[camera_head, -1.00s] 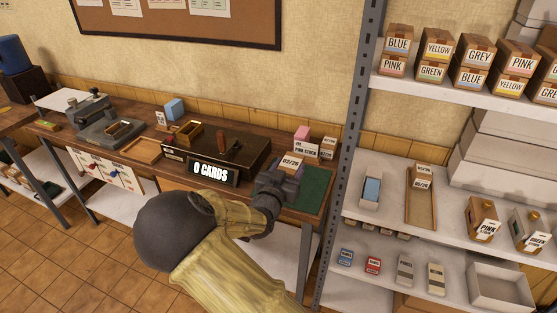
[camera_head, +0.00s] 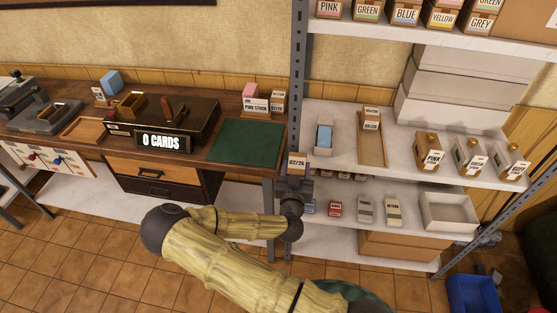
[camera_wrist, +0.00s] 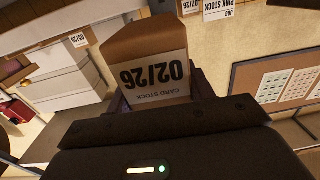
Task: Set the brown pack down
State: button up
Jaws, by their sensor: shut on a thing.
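My gripper (camera_head: 296,186) is shut on the brown pack (camera_head: 297,163), whose white label reads 02/26. It holds the pack in the air in front of the shelf's left post. In the wrist view the brown pack (camera_wrist: 150,65) shows large, its label upside down with the words "card stock". My fingers are mostly hidden there behind the dark gripper body. On the middle shelf, a wooden tray (camera_head: 372,148) holds another brown pack (camera_head: 371,118) at its back end. The green mat (camera_head: 246,143) on the bench is bare.
The shelf post (camera_head: 298,70) stands between bench and shelves. A blue item in a white tray (camera_head: 324,150) is left of the wooden tray. A pink stock box (camera_head: 256,100) stands on the bench. An empty white bin (camera_head: 447,212) is below.

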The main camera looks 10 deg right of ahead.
notch_tip(320, 180, down, 9)
jog(key=b, duration=0.8)
jog(key=shift+a+f, duration=0.2)
jog(key=shift+a, duration=0.15)
jog(key=shift+w+r, duration=0.1)
jog(key=shift+w, duration=0.1)
